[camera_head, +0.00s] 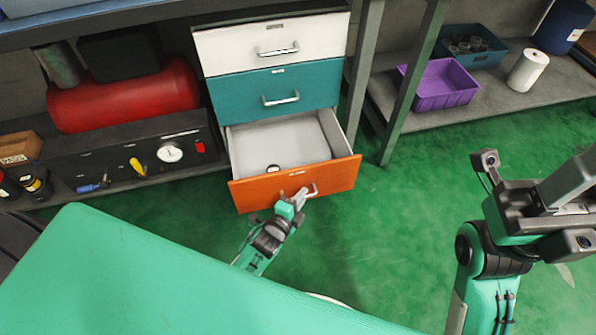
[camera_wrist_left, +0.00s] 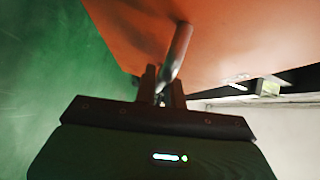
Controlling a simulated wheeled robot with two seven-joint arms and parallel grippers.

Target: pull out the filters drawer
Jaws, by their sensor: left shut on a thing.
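The orange drawer (camera_head: 297,185) is the lowest of a three-drawer cabinet and stands pulled out, its grey inside showing. A small dark round object (camera_head: 273,168) lies in it near the front. The label on its front is too small to read. My left gripper (camera_head: 298,197) is at the drawer's front, shut on the metal drawer handle (camera_head: 313,190). In the left wrist view the handle (camera_wrist_left: 179,52) runs between the fingers, with the orange front (camera_wrist_left: 130,35) behind it. My right gripper (camera_head: 575,190) is at the right, clear of the cabinet; its fingertips are not clearly seen.
A white drawer (camera_head: 240,45) and a teal drawer (camera_head: 240,95) above are closed. A red tank (camera_head: 125,98) and a gauge panel (camera_head: 130,150) are to the left. A purple bin (camera_head: 440,85) is on the right shelf. Green floor lies clear around the orange drawer. My teal body fills the lower left.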

